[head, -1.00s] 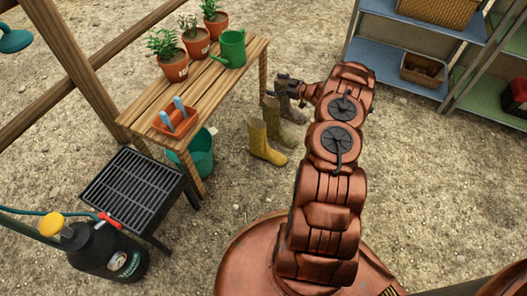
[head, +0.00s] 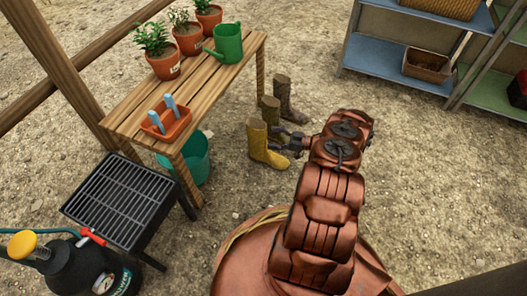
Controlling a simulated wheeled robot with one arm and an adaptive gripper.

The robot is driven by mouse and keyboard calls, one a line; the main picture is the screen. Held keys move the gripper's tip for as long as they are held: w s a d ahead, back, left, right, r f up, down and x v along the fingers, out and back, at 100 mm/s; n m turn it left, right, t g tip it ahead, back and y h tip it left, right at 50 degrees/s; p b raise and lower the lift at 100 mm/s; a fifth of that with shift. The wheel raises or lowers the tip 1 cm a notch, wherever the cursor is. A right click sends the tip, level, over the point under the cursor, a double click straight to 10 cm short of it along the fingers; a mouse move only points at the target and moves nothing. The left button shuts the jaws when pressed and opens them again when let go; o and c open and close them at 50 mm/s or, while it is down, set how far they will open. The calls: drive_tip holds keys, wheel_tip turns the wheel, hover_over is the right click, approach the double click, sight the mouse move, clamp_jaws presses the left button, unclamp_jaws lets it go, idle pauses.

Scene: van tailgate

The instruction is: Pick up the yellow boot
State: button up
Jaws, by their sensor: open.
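The yellow boot (head: 259,147) stands upright on the gravel at the right end of the wooden bench, nearest to me in a row of boots. An olive boot (head: 270,112) stands just behind it, and a dark brown boot (head: 288,103) behind that.
The wooden bench (head: 200,85) holds potted plants, a green watering can (head: 228,43) and an orange tool tray (head: 166,122). A teal bucket (head: 195,160) and a black grill (head: 119,200) stand at left. Shelves (head: 385,62) stand at back right. Gravel between is clear.

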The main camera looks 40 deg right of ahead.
sight(260, 136)
drive_tip(key=shift+b+x, duration=1.6)
drive_tip(key=shift+x, duration=1.25)
drive_tip(key=shift+r, duration=0.1)
drive_tip(key=shift+d, duration=0.1)
clamp_jaws()
